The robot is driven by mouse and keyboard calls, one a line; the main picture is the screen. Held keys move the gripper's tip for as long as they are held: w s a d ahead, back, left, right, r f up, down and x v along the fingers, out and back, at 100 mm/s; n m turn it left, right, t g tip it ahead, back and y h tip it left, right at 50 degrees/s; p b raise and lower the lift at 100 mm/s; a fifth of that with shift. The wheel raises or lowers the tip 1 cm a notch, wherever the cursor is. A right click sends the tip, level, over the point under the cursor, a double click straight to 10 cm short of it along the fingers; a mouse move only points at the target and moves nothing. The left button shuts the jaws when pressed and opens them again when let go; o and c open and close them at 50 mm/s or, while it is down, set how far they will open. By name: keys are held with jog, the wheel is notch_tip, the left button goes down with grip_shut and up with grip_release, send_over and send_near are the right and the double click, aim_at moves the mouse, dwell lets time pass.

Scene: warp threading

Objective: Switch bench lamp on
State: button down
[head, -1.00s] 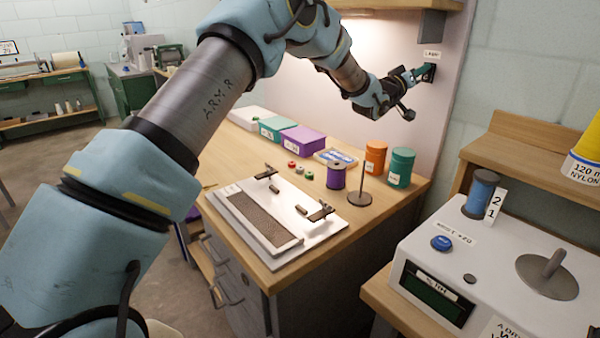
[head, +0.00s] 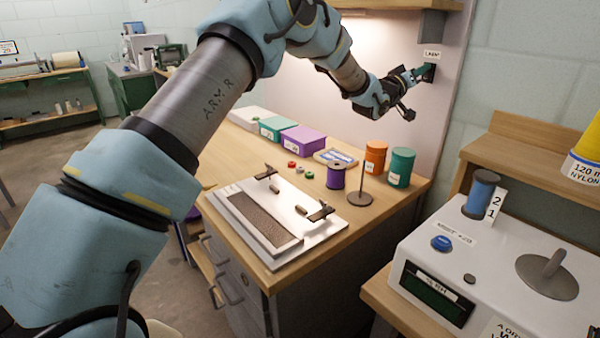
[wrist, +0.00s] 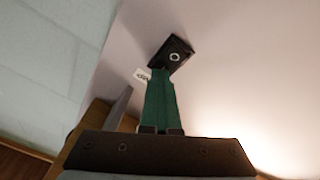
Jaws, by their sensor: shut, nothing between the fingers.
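The lamp switch is a small black plate (head: 430,72) on the grey wall panel, under a white label (head: 432,54). In the wrist view the switch plate (wrist: 173,54) shows a pale ring on its face. My gripper (head: 421,73) reaches to the switch with its green fingers shut. In the wrist view the fingers of my gripper (wrist: 159,72) end at the lower left edge of the plate, just beside the ring. Whether they touch it I cannot tell. The lamp itself is not clearly visible; a warm glow lies on the panel below the shelf.
The wooden bench (head: 250,262) below holds a white board (head: 330,228), a purple spool (head: 335,176), a thin stand (head: 361,198), orange (head: 375,157) and green (head: 400,167) containers. A shelf (head: 390,5) overhangs the panel. A white machine (head: 500,240) stands at the right.

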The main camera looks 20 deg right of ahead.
jog(key=shift+s+r, duration=0.15)
jog(key=r+b+v, duration=0.1)
jog(key=b+v, duration=0.2)
jog(key=v, duration=0.3)
jog(key=shift+a+b, duration=0.3)
jog(key=shift+a, duration=0.2)
dwell(0.5)
